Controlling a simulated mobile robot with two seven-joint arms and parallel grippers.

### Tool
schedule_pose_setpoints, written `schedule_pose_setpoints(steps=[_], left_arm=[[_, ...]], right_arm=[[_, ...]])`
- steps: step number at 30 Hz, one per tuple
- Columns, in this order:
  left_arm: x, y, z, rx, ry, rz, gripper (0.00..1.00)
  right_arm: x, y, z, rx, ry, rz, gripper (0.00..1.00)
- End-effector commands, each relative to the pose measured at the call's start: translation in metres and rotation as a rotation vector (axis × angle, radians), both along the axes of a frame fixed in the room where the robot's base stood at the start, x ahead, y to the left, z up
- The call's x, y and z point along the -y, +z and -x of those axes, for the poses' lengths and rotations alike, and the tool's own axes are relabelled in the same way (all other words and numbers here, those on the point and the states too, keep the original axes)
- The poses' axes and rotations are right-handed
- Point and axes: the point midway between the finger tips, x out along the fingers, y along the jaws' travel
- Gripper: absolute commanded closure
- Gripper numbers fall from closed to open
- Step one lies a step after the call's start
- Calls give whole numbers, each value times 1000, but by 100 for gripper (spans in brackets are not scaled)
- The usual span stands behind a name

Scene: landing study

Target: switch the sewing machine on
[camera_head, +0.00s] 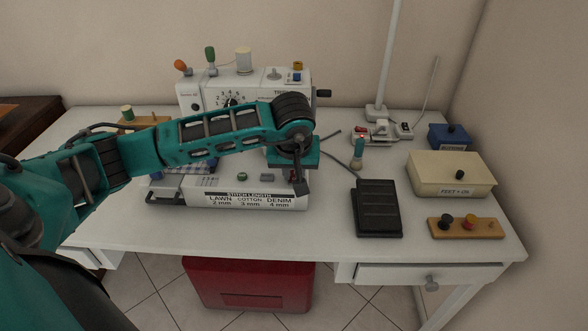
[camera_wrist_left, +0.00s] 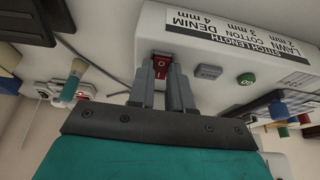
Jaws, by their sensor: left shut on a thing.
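The white sewing machine (camera_head: 240,200) stands on the white table, its front base printed with a stitch length label. My left gripper (camera_head: 300,186) reaches down at the right end of that base. In the left wrist view a red rocker switch (camera_wrist_left: 162,62) marked O and I sits on the machine's end. My left gripper (camera_wrist_left: 163,75) has its grey fingers on either side of it, shut on it. Which side of the rocker is pressed I cannot tell. In the head view my gripper hides the switch. My right gripper is in neither view.
A black foot pedal (camera_head: 378,208) lies right of the machine. Behind it stand a teal-handled tool (camera_head: 358,152) and a power strip (camera_head: 402,131) with a red light. A cream box (camera_head: 450,172), a blue box (camera_head: 449,136) and a wooden spool holder (camera_head: 488,229) line the right side.

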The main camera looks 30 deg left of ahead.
Motion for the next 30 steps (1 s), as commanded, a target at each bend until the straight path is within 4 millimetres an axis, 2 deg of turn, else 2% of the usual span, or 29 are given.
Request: schedule_pose_setpoints(steps=[8,17,30], left_arm=[[-4,4,-7,-144,6,87,100],[-8,2,-12,-334,5,203,100],[-8,3,-12,-366,2,225,100]], right_arm=[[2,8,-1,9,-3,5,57],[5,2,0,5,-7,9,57],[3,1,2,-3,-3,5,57]])
